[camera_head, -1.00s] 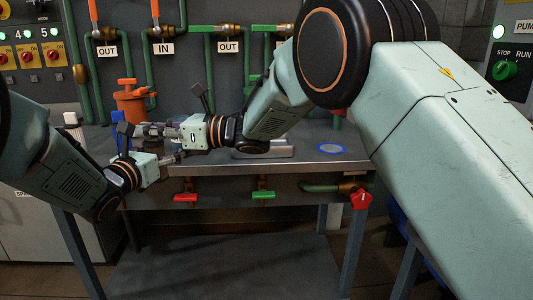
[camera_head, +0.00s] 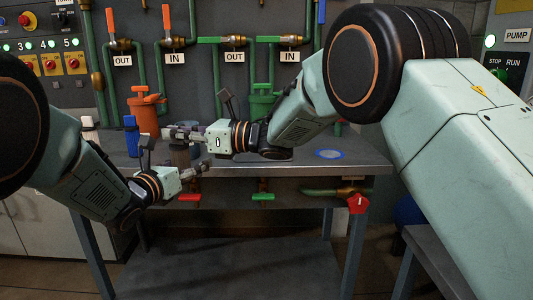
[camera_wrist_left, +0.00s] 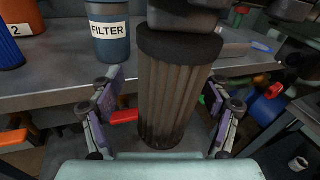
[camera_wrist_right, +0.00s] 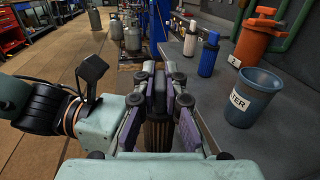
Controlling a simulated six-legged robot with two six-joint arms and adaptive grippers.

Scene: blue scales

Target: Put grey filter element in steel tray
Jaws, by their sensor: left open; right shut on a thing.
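The grey filter element (camera_wrist_left: 168,95), a pleated cylinder with dark end caps, hangs upright in front of the bench. My right gripper (camera_head: 180,133) is shut on its upper end; the right wrist view shows the element (camera_wrist_right: 158,132) between the jaws. My left gripper (camera_head: 203,170) is below and open. In the left wrist view its fingers (camera_wrist_left: 168,112) stand on either side of the element, with visible gaps. A flat light-grey piece on the bench, seemingly the steel tray (camera_wrist_left: 236,49), shows partly in the left wrist view.
A blue cup (camera_wrist_right: 258,97) labelled FILTER stands on the bench (camera_head: 365,165) near its front edge. An orange canister (camera_head: 145,115) and blue-and-white cartridges (camera_wrist_right: 208,55) stand behind. A blue-ringed disc (camera_head: 328,154) lies at the right. Valve handles (camera_head: 262,197) project below the bench.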

